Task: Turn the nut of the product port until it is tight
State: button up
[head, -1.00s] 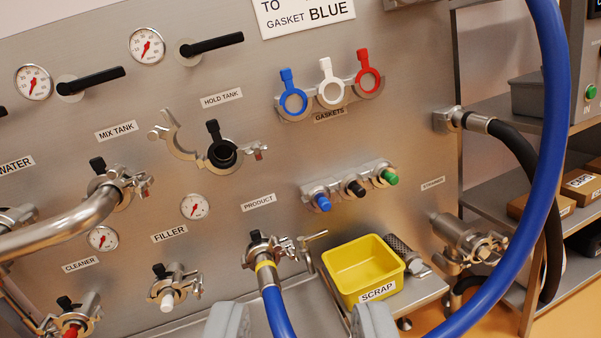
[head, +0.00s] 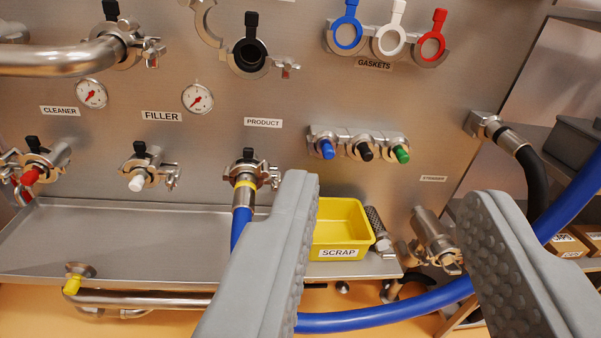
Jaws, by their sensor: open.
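The product port (head: 245,172) is on the steel panel under the PRODUCT label, left of my gripper. A blue hose (head: 240,226) with a yellow band hangs from it, and a metal clamp closes around the joint. The clamp's nut (head: 274,177) is on its right side, just left of my left finger; how tight it is cannot be told. My gripper (head: 392,195) is open and empty, its two grey ridged fingers wide apart. The left finger hides part of the hose and the tray edge.
A yellow SCRAP bin (head: 341,222) stands on the steel tray (head: 130,235) behind my fingers. The blue hose loops below and up to the right. Coloured plugs (head: 365,150) and gaskets (head: 390,38) are on the panel above. The filler port (head: 140,172) is left of the product port.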

aim_at(276, 191)
jog(key=w+a+f+n+y, duration=0.1)
jog(key=w+f+n, duration=0.1)
jog(key=w+f, duration=0.45)
jog(key=w+f+n+t+y, duration=0.15)
jog(key=w+f, duration=0.25)
jog(key=w, duration=0.5)
jog(key=w+a+f+n+y, duration=0.1)
jog(key=w+f+n, duration=0.2)
jog(key=w+f, duration=0.35)
jog(key=w+a+f+n+y, duration=0.1)
jog(key=w+f+n+y, duration=0.2)
jog(key=f, duration=1)
jog(key=w+a+f+n+y, duration=0.15)
jog(key=w+f+y, duration=0.35)
jog(key=f, duration=0.8)
jog(key=shift+h, duration=0.65)
jog(key=x, duration=1.7)
jog(key=shift+w+f, duration=0.2)
jog(key=shift+w, duration=0.35)
